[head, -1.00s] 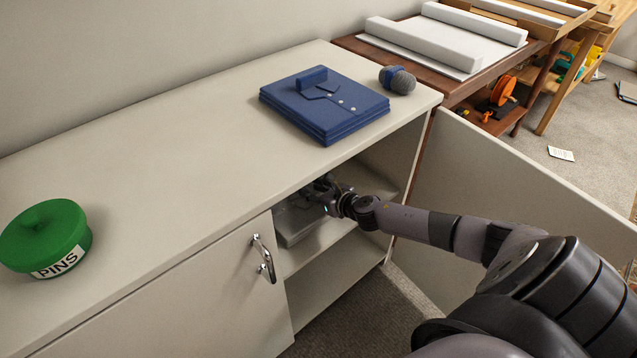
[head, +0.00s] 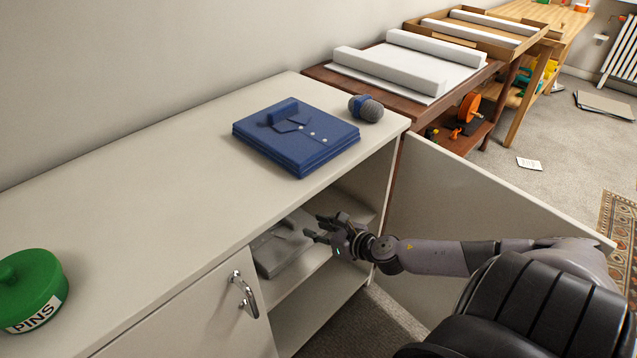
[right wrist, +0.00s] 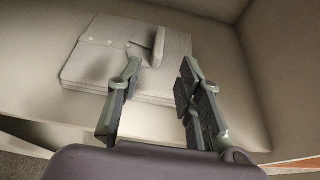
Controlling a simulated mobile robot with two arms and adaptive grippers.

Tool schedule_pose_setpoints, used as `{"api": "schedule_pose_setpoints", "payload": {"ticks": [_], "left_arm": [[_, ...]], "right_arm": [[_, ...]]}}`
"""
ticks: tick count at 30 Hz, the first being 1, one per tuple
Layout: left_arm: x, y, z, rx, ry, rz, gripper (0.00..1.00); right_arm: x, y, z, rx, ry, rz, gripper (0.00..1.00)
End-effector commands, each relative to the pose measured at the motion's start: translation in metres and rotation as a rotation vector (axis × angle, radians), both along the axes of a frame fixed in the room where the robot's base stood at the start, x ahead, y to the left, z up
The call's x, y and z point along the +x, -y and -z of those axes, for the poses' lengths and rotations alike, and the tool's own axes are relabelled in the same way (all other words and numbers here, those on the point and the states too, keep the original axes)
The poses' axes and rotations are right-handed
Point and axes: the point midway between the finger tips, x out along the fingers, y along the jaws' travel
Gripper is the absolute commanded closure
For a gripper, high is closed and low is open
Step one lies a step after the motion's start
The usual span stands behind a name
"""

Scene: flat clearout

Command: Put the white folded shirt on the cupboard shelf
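The white folded shirt (head: 279,250) lies flat on the upper shelf (head: 298,276) inside the open cupboard, looking grey in the shade. In the right wrist view the shirt (right wrist: 95,58) lies beyond the fingertips, with its collar facing up. My right gripper (head: 318,229) is at the cupboard opening, to the right of the shirt. In the right wrist view its fingers (right wrist: 160,78) are apart with nothing between them, and shirt and gripper look separate. My left gripper is not in view.
A blue folded shirt (head: 296,140) and a grey rolled bundle with a blue band (head: 366,108) sit on the cupboard top. A green PINS tin (head: 30,290) stands at the left.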

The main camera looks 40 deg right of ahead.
Motion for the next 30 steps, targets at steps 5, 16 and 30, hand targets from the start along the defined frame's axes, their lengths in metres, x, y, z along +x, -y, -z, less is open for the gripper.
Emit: {"api": "schedule_pose_setpoints", "payload": {"ticks": [5, 16, 30], "left_arm": [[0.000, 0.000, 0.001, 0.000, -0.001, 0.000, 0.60], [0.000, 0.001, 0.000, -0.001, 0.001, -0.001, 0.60], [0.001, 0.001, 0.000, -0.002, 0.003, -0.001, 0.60]], "right_arm": [[-0.013, -0.022, 0.009, 0.354, 0.006, 0.250, 0.66], [-0.146, -0.122, 0.084, 1.718, -0.123, 1.601, 0.66], [-0.218, -0.202, 0.089, 2.020, -0.218, 2.276, 0.66]]}}
